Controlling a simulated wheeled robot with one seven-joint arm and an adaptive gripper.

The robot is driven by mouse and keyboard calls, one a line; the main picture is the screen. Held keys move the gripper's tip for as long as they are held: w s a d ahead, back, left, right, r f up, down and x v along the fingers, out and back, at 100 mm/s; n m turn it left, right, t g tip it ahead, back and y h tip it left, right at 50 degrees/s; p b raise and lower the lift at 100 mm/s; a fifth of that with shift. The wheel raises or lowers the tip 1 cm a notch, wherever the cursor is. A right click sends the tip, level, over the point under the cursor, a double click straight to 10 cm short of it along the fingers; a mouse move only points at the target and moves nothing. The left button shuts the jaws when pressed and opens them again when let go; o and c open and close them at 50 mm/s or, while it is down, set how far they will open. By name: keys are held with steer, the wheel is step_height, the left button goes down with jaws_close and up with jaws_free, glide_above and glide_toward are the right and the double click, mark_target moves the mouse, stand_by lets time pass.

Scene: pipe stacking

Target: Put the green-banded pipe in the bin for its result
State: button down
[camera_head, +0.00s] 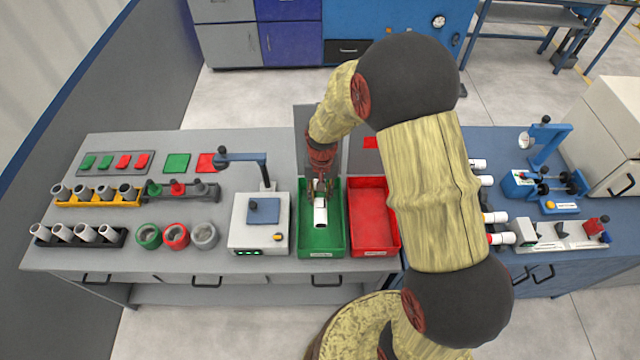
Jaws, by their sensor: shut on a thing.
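My gripper (322,188) points down over the green bin (334,240). It is shut on a white pipe (320,214), which shows below the fingers inside the bin's outline. The fingers hide the upper part of the pipe, and I cannot see a green band on it. I cannot tell whether the pipe touches the bin floor. The red bin (372,218) stands directly to the right and looks empty. A grey test device (260,232) with small green lights on its front stands directly to the left of the green bin.
Racks of grey pipes (85,235) and green, red and grey rings (176,236) stand on the left of the bench. White pipes (495,217) and blue fixtures (540,165) stand on the right table. My arm hides the area right of the red bin.

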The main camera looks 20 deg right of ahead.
mark_target(321, 194)
steer(key=shift+s+f, duration=0.15)
steer(key=shift+f, duration=0.2)
steer(key=shift+f+b, duration=2.75)
steer(key=shift+f, duration=1.3)
steer(key=shift+f, duration=0.1)
steer(key=c, duration=1.3)
jaws_free()
step_height(321, 194, up, 12)
